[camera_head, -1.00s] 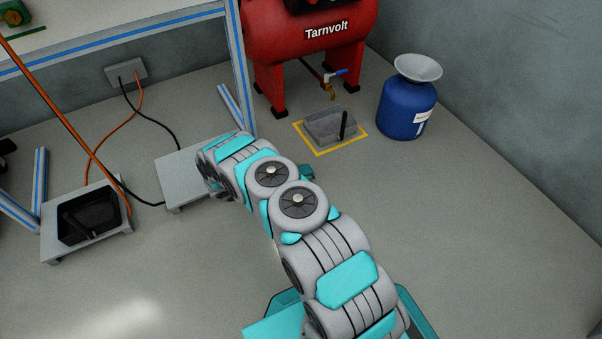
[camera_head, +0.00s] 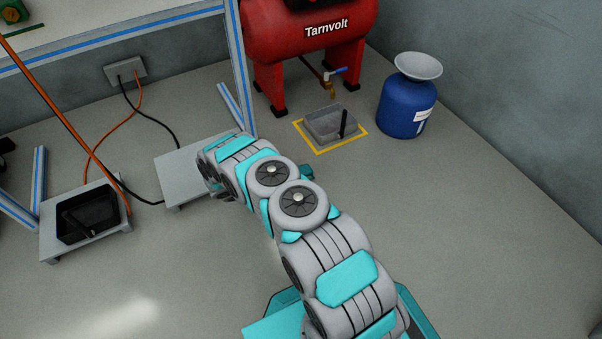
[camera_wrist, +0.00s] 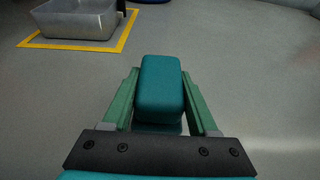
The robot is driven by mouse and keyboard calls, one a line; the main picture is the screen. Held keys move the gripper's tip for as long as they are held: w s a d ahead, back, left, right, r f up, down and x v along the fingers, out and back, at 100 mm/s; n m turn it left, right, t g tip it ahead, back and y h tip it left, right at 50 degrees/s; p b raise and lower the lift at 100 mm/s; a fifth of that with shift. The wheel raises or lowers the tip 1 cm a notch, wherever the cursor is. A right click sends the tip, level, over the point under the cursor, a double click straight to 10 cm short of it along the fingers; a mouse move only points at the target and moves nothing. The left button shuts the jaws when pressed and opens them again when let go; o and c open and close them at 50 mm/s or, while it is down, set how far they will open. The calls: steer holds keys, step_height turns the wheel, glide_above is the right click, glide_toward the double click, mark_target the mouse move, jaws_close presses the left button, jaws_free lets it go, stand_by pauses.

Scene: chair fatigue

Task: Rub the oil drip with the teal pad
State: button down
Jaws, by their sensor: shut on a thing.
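The teal pad (camera_wrist: 161,88) is a rounded block between the two green fingers of my gripper (camera_wrist: 162,100) in the wrist view. My gripper is shut on it, and the pad points forward over grey floor. In the head view my arm hides most of the gripper; a small dark teal part shows beside the arm. I cannot make out an oil drip on the floor in either view. A brass tap (camera_head: 331,88) with a blue lever hangs under the red compressor tank (camera_head: 308,28).
A grey metal tray (camera_head: 326,126) stands inside a yellow floor outline (camera_head: 318,152); it also shows in the wrist view (camera_wrist: 80,22). A blue container with a funnel (camera_head: 405,106) stands right of it. Cables and a black-lined tray (camera_head: 88,214) lie left. Floor on the right is clear.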

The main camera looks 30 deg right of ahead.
steer(key=shift+f, duration=0.3)
steer(key=shift+s+r, duration=0.1)
steer(key=shift+s, duration=1.45)
steer(key=shift+s, duration=0.1)
steer(key=shift+s+d+f, duration=0.1)
steer(key=shift+s+f, duration=0.05)
steer(key=shift+s, duration=0.8)
steer(key=shift+s+f, duration=0.15)
steer(key=shift+s, duration=0.75)
steer(key=shift+s+d+r, duration=0.1)
steer(key=shift+s+r, duration=0.05)
steer(key=shift+s, duration=1.2)
steer(key=shift+s+d+r, duration=0.1)
steer(key=shift+s, duration=1.2)
steer(key=shift+s, duration=0.1)
